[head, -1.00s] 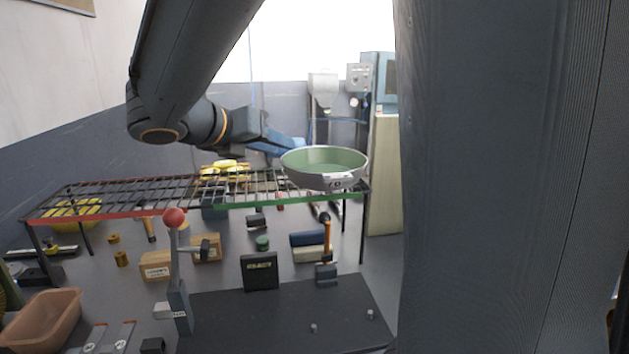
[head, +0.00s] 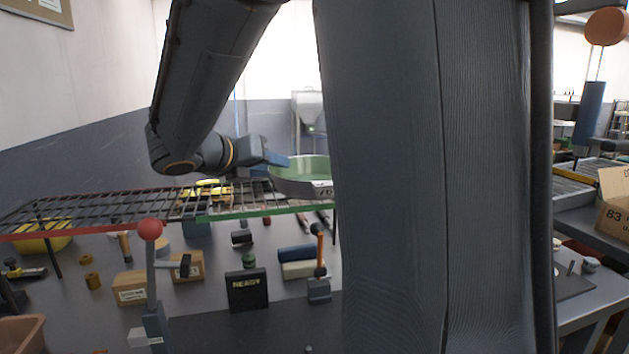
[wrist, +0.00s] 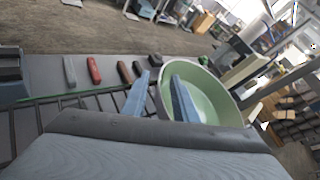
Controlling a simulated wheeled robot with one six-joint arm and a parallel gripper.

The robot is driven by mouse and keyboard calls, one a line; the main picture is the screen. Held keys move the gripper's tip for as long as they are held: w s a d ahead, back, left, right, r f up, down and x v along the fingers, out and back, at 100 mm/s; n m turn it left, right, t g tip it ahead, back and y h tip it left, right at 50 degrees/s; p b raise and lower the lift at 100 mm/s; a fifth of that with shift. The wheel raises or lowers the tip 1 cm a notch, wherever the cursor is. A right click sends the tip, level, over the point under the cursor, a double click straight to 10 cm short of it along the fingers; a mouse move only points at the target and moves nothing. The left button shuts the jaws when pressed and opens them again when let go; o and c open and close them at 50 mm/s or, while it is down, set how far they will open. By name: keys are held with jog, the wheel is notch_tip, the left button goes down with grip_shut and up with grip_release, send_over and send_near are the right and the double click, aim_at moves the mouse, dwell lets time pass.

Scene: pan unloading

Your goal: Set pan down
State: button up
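The pan (head: 292,187) is round and grey outside with a green inside. In the head view it is level, just above the right end of the wire rack (head: 215,216) in the picture; whether it touches the rack is unclear. Its right part is hidden behind my dark column. My gripper (head: 278,160) with blue fingers is at the pan's left rim. In the wrist view my gripper (wrist: 161,82) has one finger inside the pan (wrist: 210,98) and one outside, with the wall between them.
Yellow items (head: 208,190) lie on the rack left of the pan. A lever with a red knob (head: 150,230) stands in front of the rack. Boxes and tools lie on the bench below. At right are a grey table (head: 590,300) and a cardboard box (head: 615,205).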

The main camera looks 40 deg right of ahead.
jog(key=shift+w+d+f, duration=0.15)
jog(key=shift+d+f, duration=0.05)
jog(key=shift+d, duration=0.25)
jog(key=c, duration=0.6)
grip_shut()
jog(key=shift+f, duration=0.1)
dwell(0.4)
